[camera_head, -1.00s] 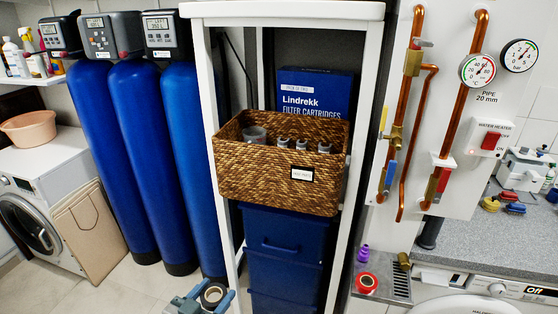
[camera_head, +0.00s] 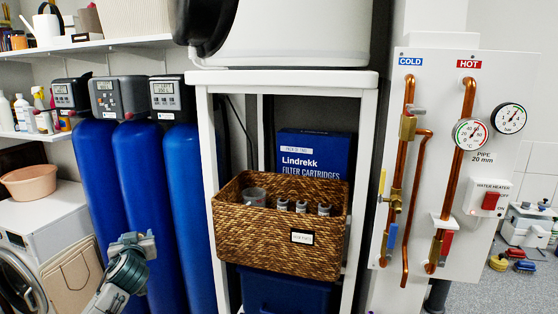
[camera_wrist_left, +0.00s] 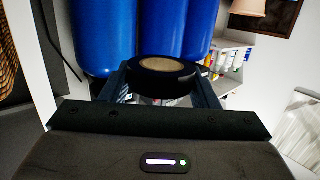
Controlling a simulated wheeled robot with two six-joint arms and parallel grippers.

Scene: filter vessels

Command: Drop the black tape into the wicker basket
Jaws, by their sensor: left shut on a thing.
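The black tape (camera_wrist_left: 160,82), a black ring with a tan core, is held between the fingers of my left gripper (camera_wrist_left: 162,88) in the left wrist view. In the head view the left gripper (camera_head: 132,241) is at the lower left, in front of the blue cylinders and left of the basket; the tape cannot be made out there. The brown wicker basket (camera_head: 270,238) sits in the white rack, open at the top. It holds a grey cup (camera_head: 252,196) at its left and several grey-topped items (camera_head: 300,206) along its back. My right gripper is not in view.
The white rack post (camera_head: 204,180) stands between the left gripper and the basket. A blue filter cartridge box (camera_head: 315,152) stands behind the basket. A blue bin (camera_head: 275,292) is below it. A pipe panel (camera_head: 450,230) is at the right.

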